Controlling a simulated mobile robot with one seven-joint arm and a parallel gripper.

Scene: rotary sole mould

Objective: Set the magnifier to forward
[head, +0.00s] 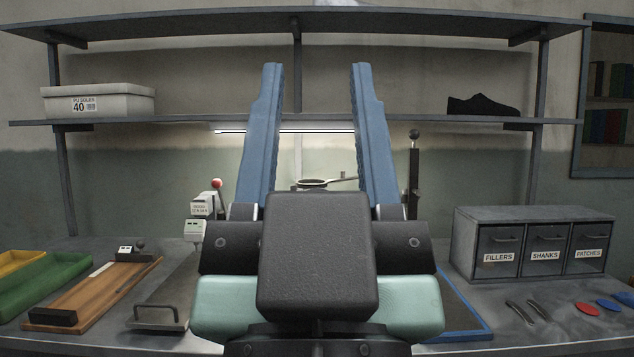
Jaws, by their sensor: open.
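My gripper (315,70) fills the middle of the head view, its two blue fingers pointing up and spread wide apart with nothing between them. Between the fingers, farther back, a dark round rim (312,183) with a thin arm ending in a small knob (345,178) shows; it looks like the magnifier. The rim appears nearly flat, seen almost edge-on. Its lower part and mount are hidden behind my gripper's body, so I cannot tell which way it is set. My gripper seems apart from it.
A red-knobbed lever (217,184) stands left of my gripper and a dark post with a ball top (414,165) stands right. A drawer unit (463,247) is at right. A wooden board (85,291) and green tray (45,284) lie at left. A shelf (200,121) spans behind.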

